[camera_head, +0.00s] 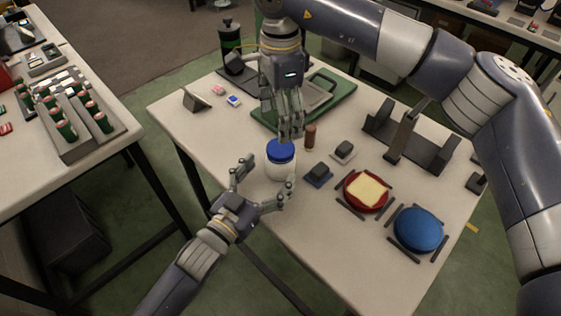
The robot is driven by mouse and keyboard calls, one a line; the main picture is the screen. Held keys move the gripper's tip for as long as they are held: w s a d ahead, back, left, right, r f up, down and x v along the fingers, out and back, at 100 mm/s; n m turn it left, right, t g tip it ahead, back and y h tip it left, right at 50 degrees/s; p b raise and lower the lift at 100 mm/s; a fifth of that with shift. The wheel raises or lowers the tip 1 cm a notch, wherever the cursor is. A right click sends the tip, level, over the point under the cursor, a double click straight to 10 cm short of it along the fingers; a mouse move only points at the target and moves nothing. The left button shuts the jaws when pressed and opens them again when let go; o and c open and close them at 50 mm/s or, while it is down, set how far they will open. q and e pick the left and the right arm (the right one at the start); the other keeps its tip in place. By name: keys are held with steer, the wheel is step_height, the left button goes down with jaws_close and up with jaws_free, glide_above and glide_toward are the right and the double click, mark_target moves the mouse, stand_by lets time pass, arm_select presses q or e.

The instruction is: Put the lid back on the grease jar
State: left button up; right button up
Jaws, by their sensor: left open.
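A white jar (281,172) stands upright near the table's left front edge. A blue lid (280,151) is at its top; I cannot tell whether it is seated or just above the rim. My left gripper (265,177) is open at the front of the jar, one finger to its left and the other by its lower right. Contact is unclear. My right gripper (291,133) comes down from above, its fingertips at the back edge of the blue lid. Whether it grips the lid is hidden.
A brown cylinder (310,137) stands close right of the jar. A red disc (352,198) with a yellow square and a blue disc (418,229) lie front right. A green tray (338,99) is behind. Clear tabletop lies left of the jar.

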mark_target(272, 169)
arm_select(q)
steer(key=shift+x, duration=1.65)
jaws_close()
arm_select(e)
steer(key=n, duration=0.3)
steer(key=shift+n, duration=0.3)
steer(key=n, duration=1.4)
steer(key=shift+n, duration=0.3)
